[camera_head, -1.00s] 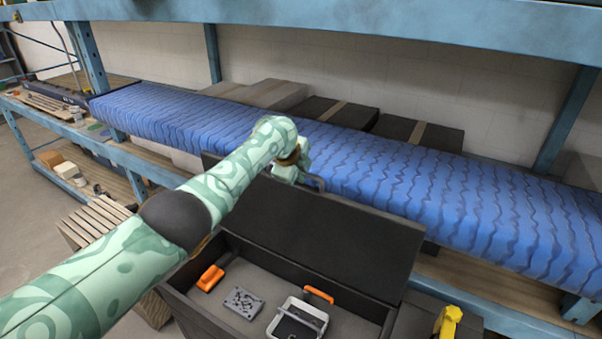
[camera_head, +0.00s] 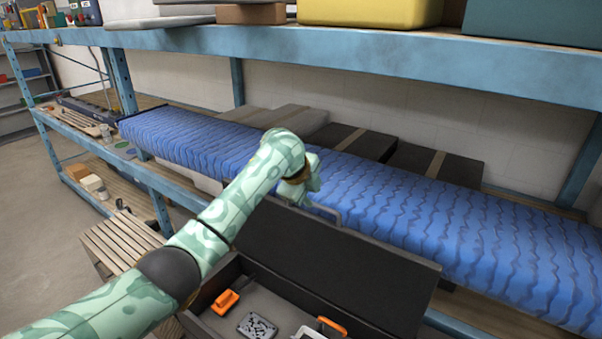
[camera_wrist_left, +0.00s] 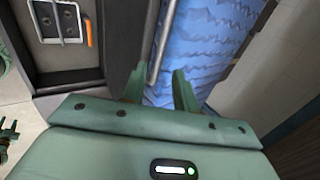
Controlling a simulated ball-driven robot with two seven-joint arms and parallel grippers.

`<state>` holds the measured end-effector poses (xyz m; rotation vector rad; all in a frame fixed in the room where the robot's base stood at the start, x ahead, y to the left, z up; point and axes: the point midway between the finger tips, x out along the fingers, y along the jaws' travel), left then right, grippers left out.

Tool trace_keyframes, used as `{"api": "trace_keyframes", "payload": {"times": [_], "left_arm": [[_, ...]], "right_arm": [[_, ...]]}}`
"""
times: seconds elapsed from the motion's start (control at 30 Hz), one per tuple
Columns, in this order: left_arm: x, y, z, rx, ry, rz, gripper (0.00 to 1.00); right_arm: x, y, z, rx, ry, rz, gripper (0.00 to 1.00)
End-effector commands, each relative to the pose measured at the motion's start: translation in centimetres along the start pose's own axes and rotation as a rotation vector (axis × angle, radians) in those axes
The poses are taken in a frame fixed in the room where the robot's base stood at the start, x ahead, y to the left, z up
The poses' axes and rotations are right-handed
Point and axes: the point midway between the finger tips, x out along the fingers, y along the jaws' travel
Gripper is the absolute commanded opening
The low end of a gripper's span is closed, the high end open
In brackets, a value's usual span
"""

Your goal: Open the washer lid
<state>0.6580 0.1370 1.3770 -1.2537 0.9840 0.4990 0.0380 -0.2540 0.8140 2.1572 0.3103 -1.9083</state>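The lid, a dark flat panel (camera_head: 335,265), stands raised and tilted back behind an open dark box (camera_head: 203,322). A grey metal bar handle (camera_head: 325,211) shows at the lid's far edge; it also shows in the left wrist view (camera_wrist_left: 164,42). My left gripper (camera_head: 300,190) is at this edge, beside the handle in the head view. In the wrist view its two fingers (camera_wrist_left: 158,88) are apart, with the bar's end between them, closer to the left finger. I cannot tell whether they touch. A small green clawed part (camera_wrist_left: 8,140), apparently my right gripper, shows at the wrist view's left edge.
A blue wavy-patterned long pad (camera_head: 400,210) lies on the shelf just behind the lid. The box holds an orange-handled item (camera_head: 226,302) and a grey speckled block (camera_head: 257,326). A slatted wooden crate (camera_head: 118,240) stands left. A blue shelf beam (camera_head: 350,50) runs above.

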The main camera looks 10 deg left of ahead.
Motion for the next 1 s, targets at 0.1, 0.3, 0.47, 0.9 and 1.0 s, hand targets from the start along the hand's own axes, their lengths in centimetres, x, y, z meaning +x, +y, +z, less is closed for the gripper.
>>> {"api": "trace_keyframes", "payload": {"times": [0.1,0.3,0.47,0.9,1.0], "left_arm": [[-3.2,-0.1,0.0,0.001,0.0,-0.004,0.3],[-6.7,-0.1,0.0,0.0,0.001,-0.003,0.3],[-7.7,0.0,-0.1,0.0,0.001,-0.001,0.3],[-5.8,2.6,-0.4,-0.057,-0.009,0.003,0.3],[-3.0,7.5,-0.9,-0.175,-0.037,0.001,0.3]], "right_arm": [[-0.2,0.0,-0.1,0.0,0.0,0.0,0.36],[-0.4,-0.1,-0.1,0.001,0.001,-0.001,0.36],[-0.4,-0.2,-0.1,0.002,0.001,-0.003,0.36],[-0.4,-0.3,-0.2,0.002,0.001,-0.004,0.36],[-0.4,-0.3,-0.1,0.002,0.001,-0.003,0.36]]}}
